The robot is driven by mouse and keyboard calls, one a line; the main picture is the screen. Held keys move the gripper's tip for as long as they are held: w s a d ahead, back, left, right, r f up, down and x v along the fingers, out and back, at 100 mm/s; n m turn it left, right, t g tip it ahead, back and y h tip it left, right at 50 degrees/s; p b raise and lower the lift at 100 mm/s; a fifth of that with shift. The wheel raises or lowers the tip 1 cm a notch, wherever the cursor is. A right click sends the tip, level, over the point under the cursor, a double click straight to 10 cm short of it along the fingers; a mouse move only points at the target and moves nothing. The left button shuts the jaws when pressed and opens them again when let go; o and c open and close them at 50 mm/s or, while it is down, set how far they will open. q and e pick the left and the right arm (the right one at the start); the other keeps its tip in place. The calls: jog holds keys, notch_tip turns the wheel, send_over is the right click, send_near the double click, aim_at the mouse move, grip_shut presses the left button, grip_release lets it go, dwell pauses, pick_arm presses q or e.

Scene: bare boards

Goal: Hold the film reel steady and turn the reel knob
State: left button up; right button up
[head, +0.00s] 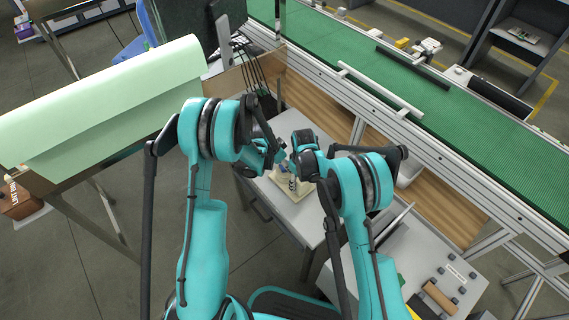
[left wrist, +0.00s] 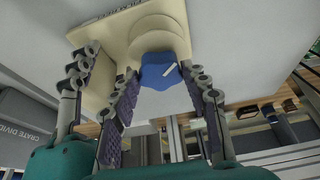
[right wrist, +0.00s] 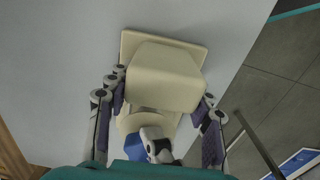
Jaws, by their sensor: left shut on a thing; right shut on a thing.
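The film reel is a cream body on a flat square base (head: 302,204), standing on the light grey table, mostly hidden by my arms in the head view. In the right wrist view its blocky cream body (right wrist: 165,75) sits between the fingers of my right gripper (right wrist: 161,92), which is shut on it. The blue lobed reel knob (left wrist: 160,73) with a pale mark sits in front of a round cream disc (left wrist: 158,38). My left gripper (left wrist: 165,76) is shut on the knob. The knob shows partly in the right wrist view (right wrist: 181,162).
The table (head: 305,222) is bare around the base. A green conveyor (head: 430,100) with a metal rail runs behind to the right. A pale green sheet-covered bench (head: 110,105) stands at left. A side table (head: 465,270) with small parts is at lower right.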

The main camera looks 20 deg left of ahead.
pick_arm(q)
jog(key=o, duration=1.2)
jog(key=shift+c, duration=0.2)
